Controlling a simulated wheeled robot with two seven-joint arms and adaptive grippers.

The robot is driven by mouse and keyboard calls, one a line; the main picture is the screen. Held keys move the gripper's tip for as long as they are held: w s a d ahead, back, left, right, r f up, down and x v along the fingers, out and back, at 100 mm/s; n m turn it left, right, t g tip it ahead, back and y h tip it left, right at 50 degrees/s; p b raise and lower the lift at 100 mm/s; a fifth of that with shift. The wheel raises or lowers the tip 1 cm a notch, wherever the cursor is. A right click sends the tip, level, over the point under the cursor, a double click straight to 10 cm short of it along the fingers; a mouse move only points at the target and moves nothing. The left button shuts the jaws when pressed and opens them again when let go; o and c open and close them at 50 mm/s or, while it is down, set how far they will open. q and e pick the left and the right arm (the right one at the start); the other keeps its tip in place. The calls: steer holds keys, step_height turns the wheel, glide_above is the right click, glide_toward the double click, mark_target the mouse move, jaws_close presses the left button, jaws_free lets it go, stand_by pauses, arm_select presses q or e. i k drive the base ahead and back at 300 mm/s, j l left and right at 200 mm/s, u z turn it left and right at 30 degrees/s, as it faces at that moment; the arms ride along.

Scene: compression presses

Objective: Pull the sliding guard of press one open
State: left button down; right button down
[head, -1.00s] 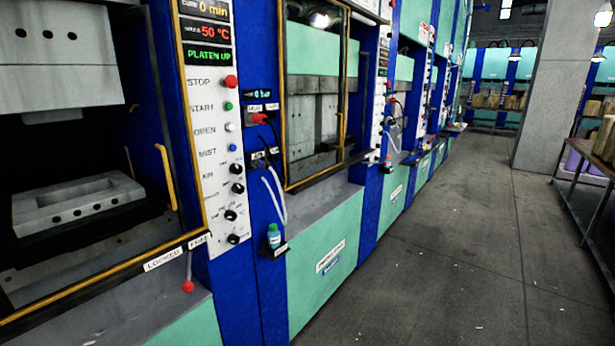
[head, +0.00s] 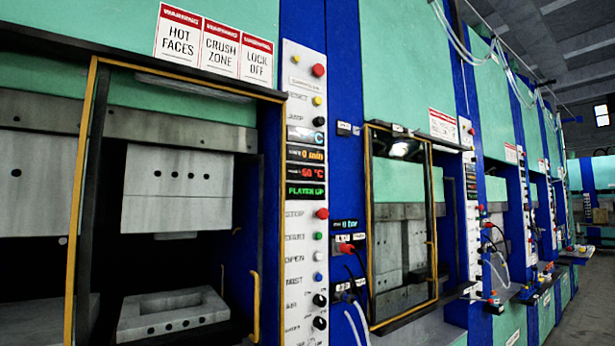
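The nearest press fills the left of the head view, and I take it as press one, though no number is readable. A yellow frame edge (head: 82,200) with a dark upright beside it bounds the opening on the left. A yellow bar handle (head: 255,305) stands at the right side of the opening. Whether a clear guard panel covers the opening cannot be told. Inside are a grey upper block (head: 178,188) and a lower mould block (head: 172,312). The lower edge of the guard is out of view. Neither of my grippers is in view.
A control panel (head: 304,200) with buttons and displays stands right of the opening; one display reads PLATEN UP. A second press with a yellow-framed guard (head: 370,230) stands further right, with cables and hoses between. Floor (head: 583,318) shows at lower right.

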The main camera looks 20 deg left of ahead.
mark_target(72, 245)
steer(key=u, duration=1.3)
steer(key=k+l+z, duration=0.1)
steer(key=z, duration=0.15)
